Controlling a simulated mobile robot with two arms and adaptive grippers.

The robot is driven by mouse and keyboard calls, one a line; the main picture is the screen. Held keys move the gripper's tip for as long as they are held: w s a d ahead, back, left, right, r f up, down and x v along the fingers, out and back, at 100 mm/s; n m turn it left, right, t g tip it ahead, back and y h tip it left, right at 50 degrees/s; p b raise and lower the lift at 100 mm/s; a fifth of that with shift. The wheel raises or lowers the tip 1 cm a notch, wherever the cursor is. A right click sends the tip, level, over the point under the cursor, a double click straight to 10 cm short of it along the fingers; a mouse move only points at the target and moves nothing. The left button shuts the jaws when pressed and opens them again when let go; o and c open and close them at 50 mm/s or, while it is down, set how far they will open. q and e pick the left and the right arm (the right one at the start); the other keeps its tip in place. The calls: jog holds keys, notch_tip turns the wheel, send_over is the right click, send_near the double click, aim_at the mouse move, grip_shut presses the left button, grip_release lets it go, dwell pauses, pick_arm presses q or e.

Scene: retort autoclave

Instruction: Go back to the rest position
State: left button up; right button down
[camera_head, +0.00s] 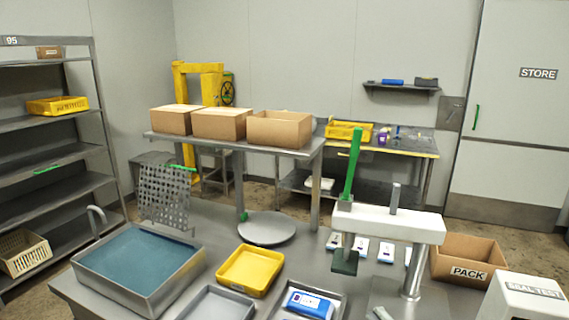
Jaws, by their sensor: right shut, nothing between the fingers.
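The task names no object. My left gripper is not in view.
A lever press (390,222) with a green handle stands close by, beside a PACK carton (467,260) and a white seal-test box (525,297). A water tank (150,305), a yellow tray (250,270) and a round plate (266,229) fill the bench.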

jog(key=s+d+f+m+g+h, duration=0.4)
jog(key=s+f+m+h, duration=0.3)
jog(key=f+m, duration=0.4)
jog(key=s+a+f+m+g+y, duration=0.1)
jog(key=s+f+m+g, duration=0.3)
jog(key=s, duration=0.5)
jog(key=s+a+f+m+g+y, duration=0.1)
jog(key=s+a+f+m+g, duration=0.1)
jog(key=s+f+g, duration=0.45)
jog(key=s+f+b, duration=0.1)
jog(key=s+f, duration=0.1)
jog(key=f, duration=1.1)
jog(key=s+f, duration=0.2)
jog(key=f, duration=1.2)
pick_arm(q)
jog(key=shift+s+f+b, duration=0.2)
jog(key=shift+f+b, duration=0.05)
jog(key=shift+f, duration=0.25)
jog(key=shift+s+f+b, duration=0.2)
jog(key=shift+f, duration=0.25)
pick_arm(e)
jog(key=s+d+f, duration=0.1)
jog(key=s+f, duration=0.7)
jog(key=s+d+f, duration=0.2)
jog(key=s+f, duration=0.6)
jog(key=shift+s+d+f+n+g+h, duration=0.25)
jog(key=shift+s+n+g+h, duration=0.1)
jog(key=shift+n+g, duration=0.1)
